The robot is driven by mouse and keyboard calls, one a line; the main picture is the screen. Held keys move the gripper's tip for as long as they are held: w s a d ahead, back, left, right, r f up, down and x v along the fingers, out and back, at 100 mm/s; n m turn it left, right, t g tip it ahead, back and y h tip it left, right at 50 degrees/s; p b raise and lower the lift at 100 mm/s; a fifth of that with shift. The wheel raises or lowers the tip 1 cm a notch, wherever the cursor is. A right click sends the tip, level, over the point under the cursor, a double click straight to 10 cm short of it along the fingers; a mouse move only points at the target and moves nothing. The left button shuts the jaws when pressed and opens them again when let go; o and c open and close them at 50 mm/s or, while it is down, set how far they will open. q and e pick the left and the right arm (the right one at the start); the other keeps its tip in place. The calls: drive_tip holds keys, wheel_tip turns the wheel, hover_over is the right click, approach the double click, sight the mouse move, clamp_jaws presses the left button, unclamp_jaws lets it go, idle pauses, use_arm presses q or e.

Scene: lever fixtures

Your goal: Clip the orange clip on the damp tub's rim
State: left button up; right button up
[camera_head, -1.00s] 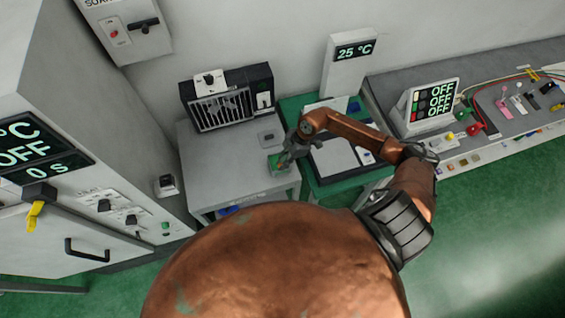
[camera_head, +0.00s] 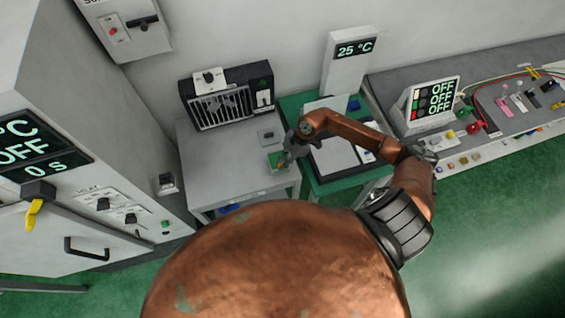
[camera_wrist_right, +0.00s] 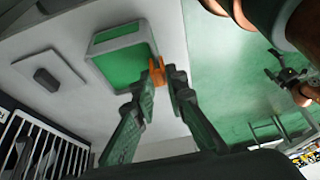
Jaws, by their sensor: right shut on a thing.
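The tub (camera_wrist_right: 122,62) is a small square tray with a pale rim and green inside. It stands on the grey table and also shows in the head view (camera_head: 275,160). The orange clip (camera_wrist_right: 156,73) is between the fingertips of my right gripper (camera_wrist_right: 164,78), which is shut on it. The clip is at the tub's near right rim in the wrist view; I cannot tell whether it grips the rim. In the head view my right gripper (camera_head: 288,157) is at the tub's right side. What looks like my left gripper (camera_wrist_right: 285,72) is small and dark in the wrist view.
A grilled heater-like box (camera_head: 228,98) stands at the back of the grey table (camera_head: 215,165). A small grey plate (camera_head: 266,136) lies behind the tub. A green table (camera_head: 325,185) with a 25 °C display (camera_head: 353,50) adjoins on the right. The table left of the tub is clear.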

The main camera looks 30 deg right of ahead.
drive_tip(key=shift+f, duration=0.55)
drive_tip(key=o, duration=0.8)
drive_tip(key=shift+o, duration=0.4)
drive_tip(key=o, duration=0.4)
drive_tip(key=shift+r, duration=0.15)
drive_tip(key=shift+r+p, duration=3.4)
drive_tip(key=shift+p, duration=0.15)
